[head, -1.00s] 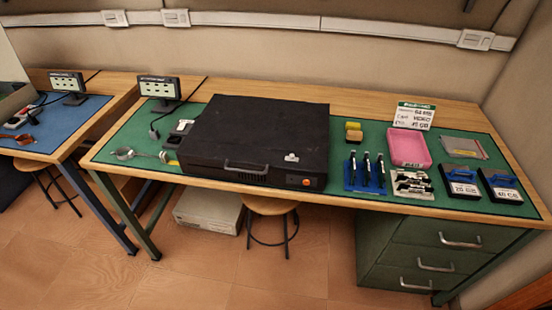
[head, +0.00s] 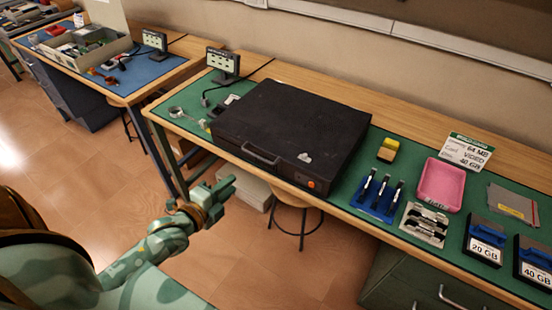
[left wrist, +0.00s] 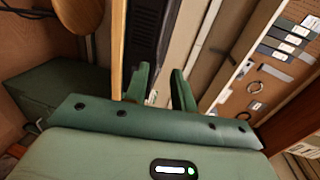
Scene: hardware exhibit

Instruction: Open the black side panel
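The black computer case (head: 270,160) lies flat on the green mat of the bench, with a handle and an orange button on its front face. Its black side panel (head: 295,115) faces up and is closed flat over the case. A small pale piece lies on the panel near the front. My left gripper (head: 222,188) is in front of the bench, apart from the case and left of its front face. In the left wrist view its two green fingers (left wrist: 160,86) stand apart with nothing between them. The dark case front (left wrist: 143,38) shows beyond them. My right gripper is out of view.
Right of the case are a blue screwdriver rack (head: 378,198), a pink tray (head: 440,186), a yellow sponge-like block (head: 387,150) and drives marked in GB (head: 484,245). A stool (head: 291,199) stands under the bench. A second bench with a blue mat (head: 125,75) is at left.

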